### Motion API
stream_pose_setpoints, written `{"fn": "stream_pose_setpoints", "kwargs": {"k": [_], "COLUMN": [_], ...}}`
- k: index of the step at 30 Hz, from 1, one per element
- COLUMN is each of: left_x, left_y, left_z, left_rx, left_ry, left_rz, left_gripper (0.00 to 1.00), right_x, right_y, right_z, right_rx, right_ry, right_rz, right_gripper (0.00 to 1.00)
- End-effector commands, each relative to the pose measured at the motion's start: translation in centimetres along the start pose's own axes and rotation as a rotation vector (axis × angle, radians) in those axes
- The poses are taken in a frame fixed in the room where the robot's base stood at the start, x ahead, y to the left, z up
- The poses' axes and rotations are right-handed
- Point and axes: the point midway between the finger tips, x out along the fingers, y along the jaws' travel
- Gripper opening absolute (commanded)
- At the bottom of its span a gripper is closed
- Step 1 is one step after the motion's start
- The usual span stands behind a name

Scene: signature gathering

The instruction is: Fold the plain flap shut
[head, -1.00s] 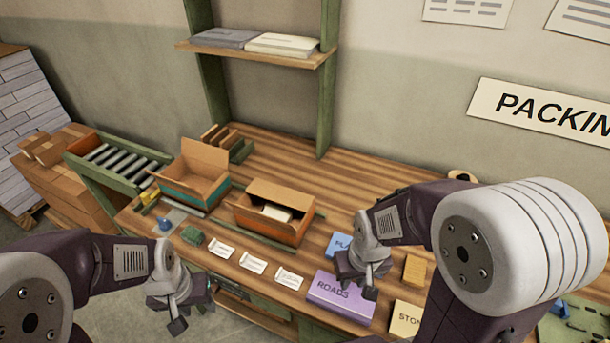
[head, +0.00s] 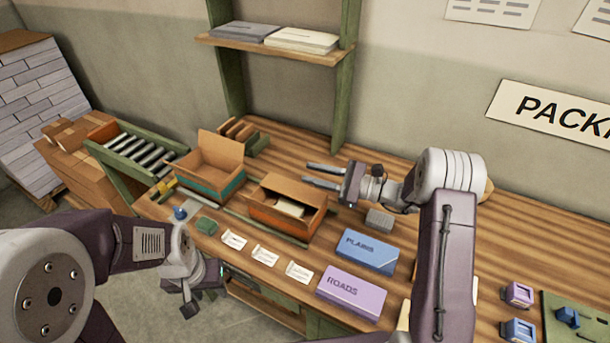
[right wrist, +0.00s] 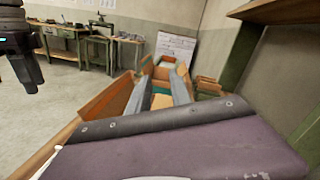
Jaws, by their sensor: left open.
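An orange-banded carton (head: 274,220) stands open on the bench with a white item (head: 290,207) inside. Its plain brown flap (head: 293,188) stands raised at the back. Left of it is a teal-banded carton (head: 210,185), also with a raised back flap (head: 220,147). My right gripper (head: 306,174) is open and empty, its fingers pointing left just behind and right of the orange-banded carton's flap. In the right wrist view its two grey fingers (right wrist: 160,97) are apart, with an orange panel (right wrist: 108,108) at the left. My left gripper (head: 200,298) is open and empty at the bench's front edge.
Purple ROADS (head: 350,294) and blue PLAINS (head: 366,252) blocks lie right of several paper slips (head: 265,255). A grey block (head: 380,219) sits under my right wrist. A green post (head: 345,80) and shelf (head: 272,47) stand behind. A roller conveyor (head: 137,148) is at the left.

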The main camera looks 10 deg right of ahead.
Motion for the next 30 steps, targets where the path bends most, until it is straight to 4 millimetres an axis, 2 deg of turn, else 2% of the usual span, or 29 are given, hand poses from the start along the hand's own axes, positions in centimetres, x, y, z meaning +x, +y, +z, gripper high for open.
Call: {"fn": "stream_pose_setpoints", "kwargs": {"k": [1,4,6,10,14,21,24,30], "left_x": [-0.3,-0.4,-0.5,-0.5,-0.9,-2.2,-2.5,-2.6], "left_y": [0.0,0.0,0.0,0.0,0.0,0.0,0.1,0.1], "left_z": [0.0,-0.1,-0.1,0.0,-0.1,-0.2,-0.3,-0.3], "left_rx": [0.000,0.000,0.000,0.000,0.000,0.000,0.000,0.000], "left_ry": [0.000,0.000,0.000,0.000,0.000,0.000,0.000,0.000], "left_rz": [0.000,0.000,0.000,0.000,0.000,0.000,0.000,0.000], "left_gripper": [0.42,0.42,0.42,0.42,0.42,0.42,0.42,0.42], "right_x": [-1.6,-3.7,-4.6,-5.0,-3.7,1.3,2.8,4.1], "right_y": [-0.8,-0.3,-0.1,-0.3,-0.4,-0.9,-1.1,-1.3], "right_z": [-2.7,-5.8,-6.8,-6.9,-6.8,-7.1,-7.2,-7.5], "right_rx": [0.048,0.115,0.141,0.142,0.142,0.142,0.141,0.141], "right_ry": [0.021,0.047,0.057,0.062,0.061,0.061,0.061,0.063], "right_rz": [-0.058,-0.100,-0.120,-0.129,-0.123,-0.122,-0.123,-0.125], "right_gripper": [0.25,0.25,0.25,0.25,0.25,0.25,0.25,0.25]}}
